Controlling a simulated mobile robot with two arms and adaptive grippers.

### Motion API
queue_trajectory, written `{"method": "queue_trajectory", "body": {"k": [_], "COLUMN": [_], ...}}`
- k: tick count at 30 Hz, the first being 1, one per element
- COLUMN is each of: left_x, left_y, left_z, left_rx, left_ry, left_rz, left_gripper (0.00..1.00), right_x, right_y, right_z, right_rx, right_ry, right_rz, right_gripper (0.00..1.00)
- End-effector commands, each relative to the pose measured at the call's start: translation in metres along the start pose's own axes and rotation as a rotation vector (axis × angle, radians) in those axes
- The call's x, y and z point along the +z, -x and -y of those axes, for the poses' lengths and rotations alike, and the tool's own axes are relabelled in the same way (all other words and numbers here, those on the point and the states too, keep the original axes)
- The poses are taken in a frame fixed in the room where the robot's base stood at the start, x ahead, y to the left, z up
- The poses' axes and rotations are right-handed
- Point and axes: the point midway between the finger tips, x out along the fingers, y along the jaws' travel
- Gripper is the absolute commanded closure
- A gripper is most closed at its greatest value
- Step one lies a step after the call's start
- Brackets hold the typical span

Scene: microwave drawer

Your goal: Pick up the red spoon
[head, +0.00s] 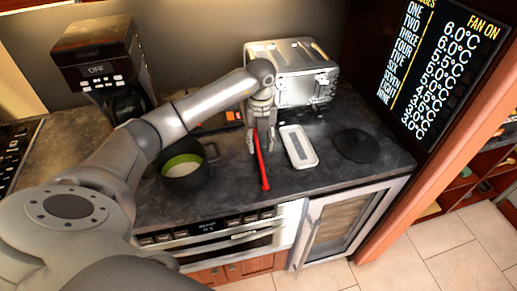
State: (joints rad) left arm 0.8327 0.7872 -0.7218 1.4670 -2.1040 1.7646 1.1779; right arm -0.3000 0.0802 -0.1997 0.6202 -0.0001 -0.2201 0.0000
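The red spoon (262,172) shows as a thin red handle over the dark counter, its lower end pointing toward the counter's front edge. My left gripper (261,147) points down at the spoon's far part, with its two fingers apart and the red handle showing between them. I cannot tell whether either finger touches the spoon. The spoon's far end is hidden by the gripper. My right gripper is not in view.
A dark pot with a green-rimmed inside (183,160) stands left of the spoon. A white tray (299,147) and a black round disc (355,146) lie to the right. A silver toaster (300,62) stands behind. A coffee machine (98,65) is at the back left.

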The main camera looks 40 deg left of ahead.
Motion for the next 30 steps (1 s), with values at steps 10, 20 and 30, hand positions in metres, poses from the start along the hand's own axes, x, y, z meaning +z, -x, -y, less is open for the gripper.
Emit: {"method": "queue_trajectory", "body": {"k": [10, 20, 30], "left_x": [-0.003, -0.004, -0.004], "left_y": [-0.027, -0.065, -0.067], "left_z": [0.001, 0.002, 0.002], "left_rx": [0.000, -0.003, -0.003], "left_ry": [-0.002, -0.002, -0.003], "left_rz": [-0.005, -0.002, 0.000], "left_gripper": [0.62, 0.62, 0.77], "right_x": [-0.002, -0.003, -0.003], "right_y": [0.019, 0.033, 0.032], "right_z": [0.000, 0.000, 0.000], "right_rx": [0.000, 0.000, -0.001], "right_ry": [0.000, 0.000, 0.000], "right_rz": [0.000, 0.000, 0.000], "right_gripper": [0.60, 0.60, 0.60]}}
